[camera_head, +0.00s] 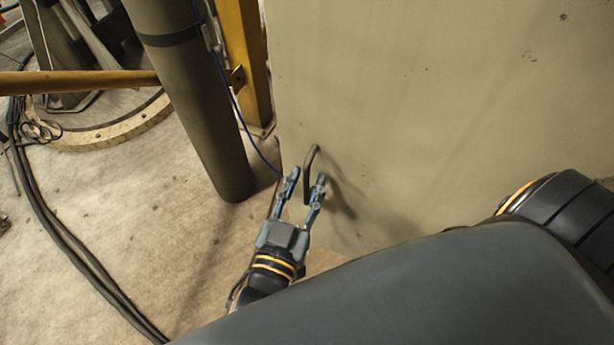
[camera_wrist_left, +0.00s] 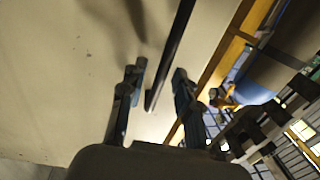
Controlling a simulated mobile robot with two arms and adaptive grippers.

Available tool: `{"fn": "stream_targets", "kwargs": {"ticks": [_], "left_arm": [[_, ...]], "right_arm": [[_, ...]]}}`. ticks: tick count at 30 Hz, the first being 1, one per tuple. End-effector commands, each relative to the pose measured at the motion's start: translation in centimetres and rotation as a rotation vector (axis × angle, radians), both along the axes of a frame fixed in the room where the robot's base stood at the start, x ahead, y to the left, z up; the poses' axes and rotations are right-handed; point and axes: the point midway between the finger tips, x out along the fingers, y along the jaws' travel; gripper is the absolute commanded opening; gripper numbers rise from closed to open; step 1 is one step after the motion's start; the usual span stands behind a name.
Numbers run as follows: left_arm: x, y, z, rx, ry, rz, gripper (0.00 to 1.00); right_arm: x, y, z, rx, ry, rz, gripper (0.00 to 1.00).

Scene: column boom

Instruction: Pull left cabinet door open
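The cabinet door (camera_head: 440,110) is a large, plain beige panel filling the upper right of the head view. A dark bar handle (camera_head: 309,172) stands out from it near its left edge. My left gripper (camera_head: 306,179) is open, with one finger on each side of the handle and gaps showing. In the left wrist view the handle (camera_wrist_left: 172,52) runs down between the two open fingers of the gripper (camera_wrist_left: 158,85). The door panel (camera_wrist_left: 70,70) lies behind it. My right gripper is not in view.
A thick grey-green column (camera_head: 190,90) and a yellow post (camera_head: 245,60) stand left of the door. A yellow rail (camera_head: 80,83) crosses at the far left. Dark cables (camera_head: 60,230) lie on the floor, and the floor (camera_head: 190,250) near the arm is otherwise clear.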

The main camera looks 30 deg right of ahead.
Motion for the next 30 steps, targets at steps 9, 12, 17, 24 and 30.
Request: {"fn": "stream_targets", "kwargs": {"ticks": [9, 12, 17, 24, 30], "left_arm": [[-4.9, 4.8, -0.1, 0.001, 0.004, 0.000, 0.32], [-6.1, 6.0, 0.0, 0.001, 0.003, -0.001, 0.32], [-7.3, 7.3, 0.0, 0.001, 0.001, -0.001, 0.32], [-7.7, 7.6, 0.1, -0.001, -0.001, 0.000, 0.32], [-7.6, 7.6, 0.1, -0.001, -0.001, 0.000, 0.32]], "right_arm": [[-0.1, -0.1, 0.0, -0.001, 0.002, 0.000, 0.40], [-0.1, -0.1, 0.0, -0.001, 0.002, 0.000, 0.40], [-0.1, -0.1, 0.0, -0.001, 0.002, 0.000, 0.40], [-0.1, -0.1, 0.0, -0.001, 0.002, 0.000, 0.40], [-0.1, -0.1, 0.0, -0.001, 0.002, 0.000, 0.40]]}}
